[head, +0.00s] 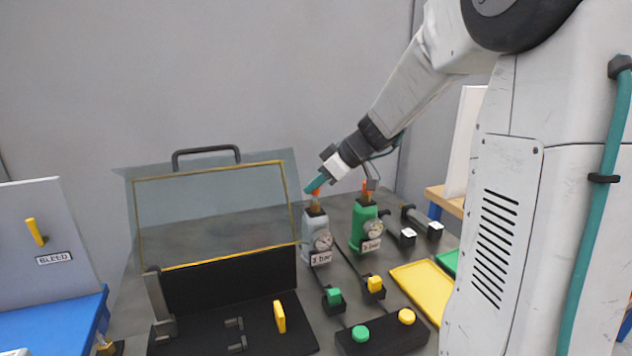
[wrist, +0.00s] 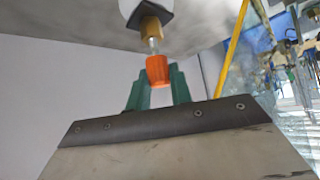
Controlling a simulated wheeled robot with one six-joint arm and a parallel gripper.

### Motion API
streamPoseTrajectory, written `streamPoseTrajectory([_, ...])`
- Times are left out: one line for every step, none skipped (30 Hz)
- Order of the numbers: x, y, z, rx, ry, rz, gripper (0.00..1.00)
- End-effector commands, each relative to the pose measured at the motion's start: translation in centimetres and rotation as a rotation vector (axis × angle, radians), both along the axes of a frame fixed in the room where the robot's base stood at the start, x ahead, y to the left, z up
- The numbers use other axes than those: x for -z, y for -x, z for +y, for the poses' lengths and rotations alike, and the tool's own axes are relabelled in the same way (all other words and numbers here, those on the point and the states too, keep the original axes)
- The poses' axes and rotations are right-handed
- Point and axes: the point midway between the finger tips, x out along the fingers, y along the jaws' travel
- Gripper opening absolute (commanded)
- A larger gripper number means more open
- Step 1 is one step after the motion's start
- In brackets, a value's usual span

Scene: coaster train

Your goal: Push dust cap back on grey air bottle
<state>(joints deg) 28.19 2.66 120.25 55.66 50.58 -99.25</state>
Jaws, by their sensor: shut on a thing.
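The grey air bottle (head: 312,239) stands upright on the dark bench, with a gauge and a bar label on its front. Its brass neck (wrist: 151,28) and a thin pale stem show in the wrist view. My gripper (head: 316,186) comes down at a slant from the upper right to just above this bottle. Its teal fingers (wrist: 158,78) are shut on the orange dust cap (wrist: 157,69). The cap is in line with the stem and meets or slightly covers its end; I cannot tell how far. In the head view the cap (head: 315,192) is partly hidden by the fingers.
A green bottle (head: 365,226) with its own orange cap (head: 368,189) stands close on the right. A clear hinged guard (head: 215,210) rises on the left. Valves with green (head: 333,296) and yellow (head: 375,283) knobs and a button box (head: 383,338) sit in front.

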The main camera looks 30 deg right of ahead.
Motion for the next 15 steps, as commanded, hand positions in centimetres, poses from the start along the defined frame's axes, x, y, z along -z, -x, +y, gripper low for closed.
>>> streamPoseTrajectory([0.11, 0.0, 0.0, 0.0, 0.0, 0.0, 0.0])
streamPoseTrajectory([0.16, 0.0, 0.0, 0.0, 0.0, 0.0, 0.0])
streamPoseTrajectory([0.24, 0.0, -0.01, 0.0, 0.0, 0.0, 0.0])
streamPoseTrajectory([0.28, 0.0, -0.01, 0.0, 0.0, 0.0, 0.0])
streamPoseTrajectory([0.34, 0.0, -0.01, 0.001, -0.001, 0.0, 0.0])
streamPoseTrajectory([0.42, -0.01, 0.0, 0.001, -0.001, 0.0, 0.0])
streamPoseTrajectory([0.47, -0.01, 0.0, 0.001, -0.001, 0.0, 0.0])
streamPoseTrajectory([0.52, -0.01, 0.0, 0.001, -0.001, 0.0, 0.0])
streamPoseTrajectory([0.59, -0.01, 0.0, 0.001, -0.001, 0.0, 0.0])
streamPoseTrajectory([0.65, -0.01, 0.0, 0.001, -0.001, 0.001, 0.0])
streamPoseTrajectory([0.71, -0.01, 0.0, 0.001, -0.001, 0.001, 0.0])
streamPoseTrajectory([0.78, -0.01, 0.0, 0.001, -0.001, 0.001, 0.0])
streamPoseTrajectory([0.83, -0.01, 0.0, 0.001, -0.001, 0.001, 0.0])
streamPoseTrajectory([0.89, -0.01, 0.0, 0.001, -0.001, 0.001, 0.0])
streamPoseTrajectory([0.96, -0.01, 0.0, 0.001, -0.001, 0.001, 0.0])
